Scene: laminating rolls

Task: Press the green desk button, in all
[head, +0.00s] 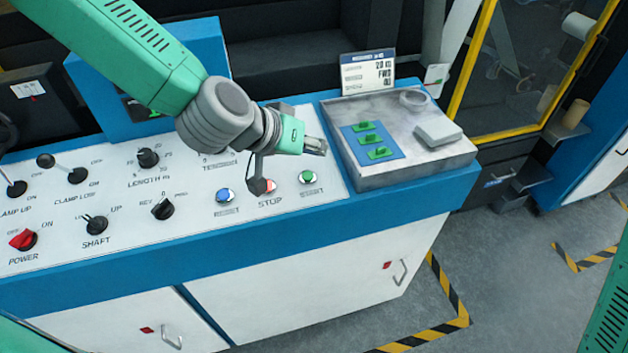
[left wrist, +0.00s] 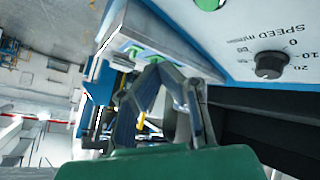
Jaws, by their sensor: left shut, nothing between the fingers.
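The green desk button (head: 307,177) sits above the START label on the white control panel (head: 120,240). A green round button (left wrist: 208,4) also shows at the top edge of the left wrist view. My left gripper (head: 318,147) is shut and empty, above and behind the green button, near the left edge of the grey tray. Its closed fingers (left wrist: 165,90) show in the left wrist view, apart from the panel. The red STOP button (head: 265,185) is partly covered by a part of my arm, and the blue RESET button (head: 225,196) is to its left. My right gripper is out of view.
The grey tray (head: 372,181) at the desk's right end holds a blue plate with green switches (head: 374,139), a grey box (head: 438,134) and a ring (head: 413,98). A small sign (head: 367,72) stands behind. Knobs and levers fill the panel's left.

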